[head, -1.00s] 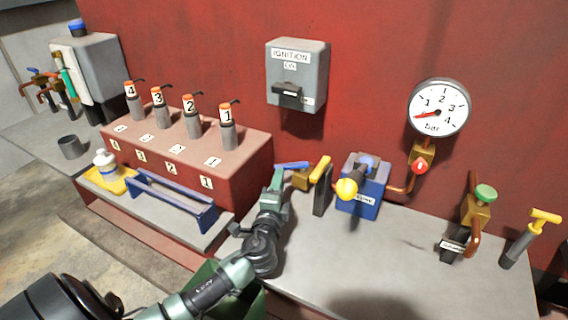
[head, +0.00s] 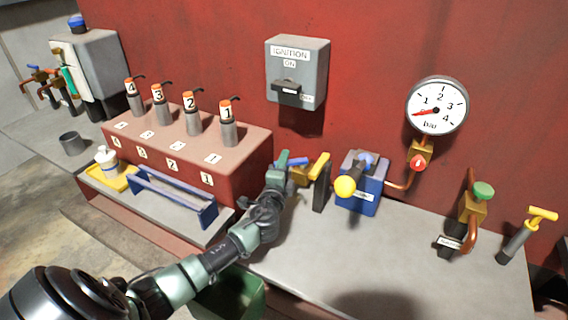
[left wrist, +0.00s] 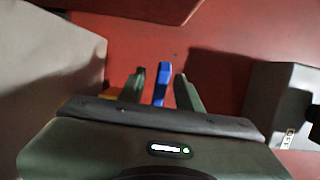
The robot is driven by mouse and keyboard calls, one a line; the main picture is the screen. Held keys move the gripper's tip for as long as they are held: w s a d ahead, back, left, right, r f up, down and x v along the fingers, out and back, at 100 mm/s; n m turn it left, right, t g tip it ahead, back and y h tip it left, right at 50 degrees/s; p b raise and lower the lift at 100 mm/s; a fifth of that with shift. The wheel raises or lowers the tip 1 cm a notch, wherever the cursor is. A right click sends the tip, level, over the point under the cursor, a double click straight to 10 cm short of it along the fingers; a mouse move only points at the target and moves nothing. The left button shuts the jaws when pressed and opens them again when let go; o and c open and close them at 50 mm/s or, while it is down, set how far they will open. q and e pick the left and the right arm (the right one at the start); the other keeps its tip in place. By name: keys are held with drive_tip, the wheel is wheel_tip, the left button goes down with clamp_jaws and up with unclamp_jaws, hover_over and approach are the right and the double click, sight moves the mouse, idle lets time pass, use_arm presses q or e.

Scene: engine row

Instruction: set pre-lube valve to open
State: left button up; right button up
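The valve beside the blue pump has a brass body (head: 300,174) and a blue lever (head: 299,162). The lever's near end is largely hidden by my left gripper (head: 284,164). In the left wrist view the blue lever (left wrist: 160,84) stands between the two green fingers of my left gripper (left wrist: 161,90). The fingers are apart, with a gap to the lever on the left and a narrower one on the right. Whether either finger touches it is unclear. A yellow handle (head: 319,165) shows just right of the brass body. My right gripper is out of view.
A blue pump (head: 362,190) with a yellow knob stands right of the valve, beside a dark upright plate (head: 321,190). The ignition box (head: 297,72) and pressure gauge (head: 437,105) are on the red wall. A red block with numbered injectors (head: 188,155) stands left. The bench front is clear.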

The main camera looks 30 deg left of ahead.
use_arm(q)
clamp_jaws()
idle(1.3)
